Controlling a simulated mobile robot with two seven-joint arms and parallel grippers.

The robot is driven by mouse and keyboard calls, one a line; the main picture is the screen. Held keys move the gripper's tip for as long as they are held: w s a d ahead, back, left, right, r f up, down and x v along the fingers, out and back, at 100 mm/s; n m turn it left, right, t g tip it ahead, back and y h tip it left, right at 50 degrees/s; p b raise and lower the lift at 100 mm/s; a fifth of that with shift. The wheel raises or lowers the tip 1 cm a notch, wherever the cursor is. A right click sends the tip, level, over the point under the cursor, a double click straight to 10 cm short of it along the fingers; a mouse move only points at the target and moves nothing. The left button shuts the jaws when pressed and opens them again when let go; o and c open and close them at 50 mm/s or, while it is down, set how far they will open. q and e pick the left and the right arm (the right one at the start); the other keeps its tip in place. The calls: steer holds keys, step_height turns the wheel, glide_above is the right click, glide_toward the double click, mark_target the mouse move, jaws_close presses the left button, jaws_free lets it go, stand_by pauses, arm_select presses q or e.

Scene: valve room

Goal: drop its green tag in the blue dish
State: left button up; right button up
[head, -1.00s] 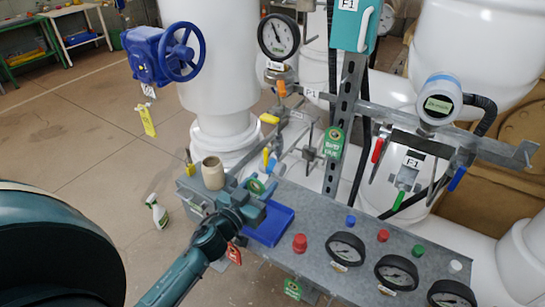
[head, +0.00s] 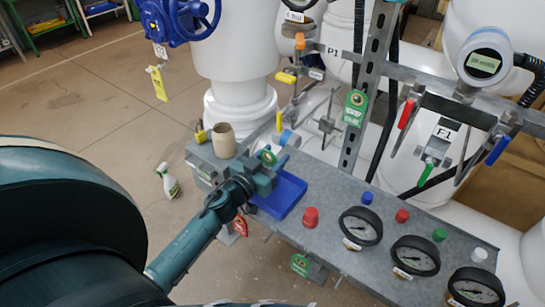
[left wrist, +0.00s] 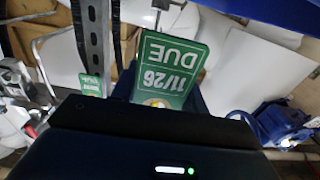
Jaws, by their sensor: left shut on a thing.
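My left gripper (head: 266,176) is shut on a green tag (head: 267,157). In the left wrist view the tag (left wrist: 172,68) stands between the dark fingers, with "11/26 DUE" upside down on it. The blue dish (head: 291,200) lies on the grey bench top. In the head view the gripper overlaps the dish's back left part and hides some of it. I cannot tell the tag's height above the dish. My right gripper is not in view.
A beige cup (head: 223,141) stands behind the gripper on the grey bench (head: 335,195). A red knob (head: 311,217) and several gauges are to the right. Another green tag (head: 354,108) hangs on the post.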

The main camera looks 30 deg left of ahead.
arm_select(q)
steer(key=o, duration=1)
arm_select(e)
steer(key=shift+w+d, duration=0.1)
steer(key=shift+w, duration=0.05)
arm_select(q)
steer(key=s, duration=0.8)
steer(key=s+a+b, duration=0.1)
steer(key=s, duration=0.4)
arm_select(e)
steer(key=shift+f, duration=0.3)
arm_select(q)
steer(key=s+d+f+g+p, duration=0.2)
steer(key=d, duration=0.3)
steer(key=s+d+f+m+g+h+p, duration=0.1)
steer(key=s+d+f+g, duration=0.1)
steer(key=d, duration=0.4)
steer(key=s+d+f+m+g+h+p, duration=0.1)
steer(key=s+d+f+g+p, duration=0.1)
steer(key=d, duration=0.4)
steer(key=shift+s+g+p, duration=0.3)
steer(key=shift+s+g, duration=0.4)
steer(key=shift+s, duration=0.4)
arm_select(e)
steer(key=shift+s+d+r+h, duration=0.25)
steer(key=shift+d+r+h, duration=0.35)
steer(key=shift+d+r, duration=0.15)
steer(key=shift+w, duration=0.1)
